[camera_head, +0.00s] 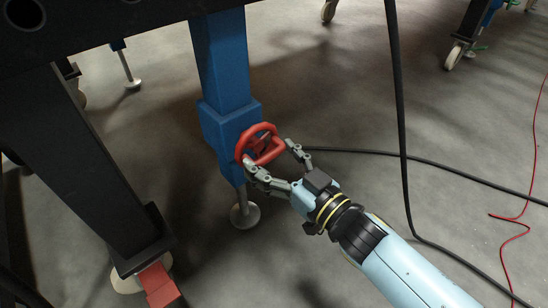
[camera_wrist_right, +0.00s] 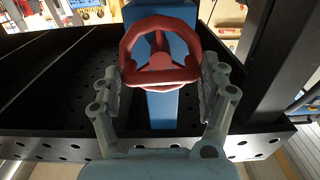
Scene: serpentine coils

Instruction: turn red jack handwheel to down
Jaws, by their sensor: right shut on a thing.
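The red jack handwheel (camera_head: 258,143) is mounted on the side of a blue jack leg (camera_head: 221,65) under a dark table. In the right wrist view the red handwheel (camera_wrist_right: 160,50) shows a rim with spokes, in front of the blue leg (camera_wrist_right: 163,110). My right gripper (camera_head: 270,156) is shut on the handwheel, with one finger on each side of its rim. In the right wrist view the fingers of my right gripper (camera_wrist_right: 162,90) flank the wheel's lower rim. My left gripper is not in view.
A black cable (camera_head: 400,110) hangs at the right of the wheel, and another runs across the floor. A thin red cable (camera_head: 515,225) lies at far right. A black leg (camera_head: 75,165) stands at left. The grey floor around my right arm is mostly open.

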